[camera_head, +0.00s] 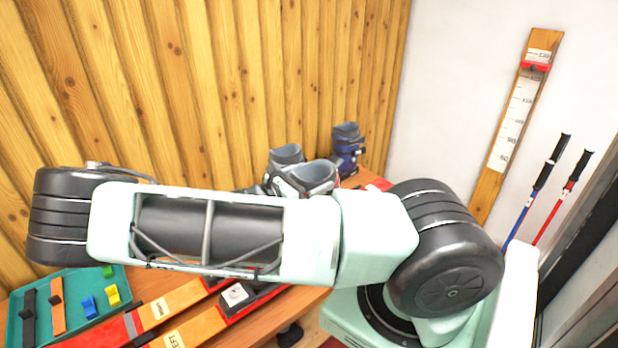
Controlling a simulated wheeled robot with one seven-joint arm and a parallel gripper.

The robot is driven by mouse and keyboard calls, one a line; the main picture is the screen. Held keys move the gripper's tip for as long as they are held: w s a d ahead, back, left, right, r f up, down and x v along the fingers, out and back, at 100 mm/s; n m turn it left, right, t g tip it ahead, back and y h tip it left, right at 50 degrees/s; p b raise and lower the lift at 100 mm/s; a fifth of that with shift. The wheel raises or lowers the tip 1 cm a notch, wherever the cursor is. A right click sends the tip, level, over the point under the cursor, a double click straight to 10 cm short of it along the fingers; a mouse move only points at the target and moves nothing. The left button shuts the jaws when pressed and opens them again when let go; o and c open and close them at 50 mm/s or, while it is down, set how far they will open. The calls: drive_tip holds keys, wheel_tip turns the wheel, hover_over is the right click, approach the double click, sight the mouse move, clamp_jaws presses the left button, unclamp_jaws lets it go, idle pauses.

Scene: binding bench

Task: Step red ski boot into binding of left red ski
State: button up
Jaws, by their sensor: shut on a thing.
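Two red and orange skis lie side by side on the wooden bench, partly under my arm in the picture. The nearer ski (202,325) bears a label that seems to read LEFT. A black binding part with a white plate (236,294) shows on the skis; its far side is hidden by my arm. No red ski boot can be made out for sure; only a small red patch (379,184) shows behind my arm. My gripper is out of view, and my arm crosses the middle of the picture.
Grey boots (305,177) and a blue boot (347,148) stand at the back of the bench. A teal tray (72,283) with coloured pieces is at the left. A measuring board (487,190) and ski poles (533,200) lean at the right wall.

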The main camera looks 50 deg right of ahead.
drive_tip(key=shift+f+b, duration=0.8)
drive_tip(key=shift+f, duration=0.7)
idle(0.5)
drive_tip(key=o, duration=1.7)
drive_tip(key=shift+r, duration=0.1)
wheel_tip(320, 180, up, 10)
drive_tip(key=p, duration=0.9)
drive_tip(key=shift+s, duration=0.1)
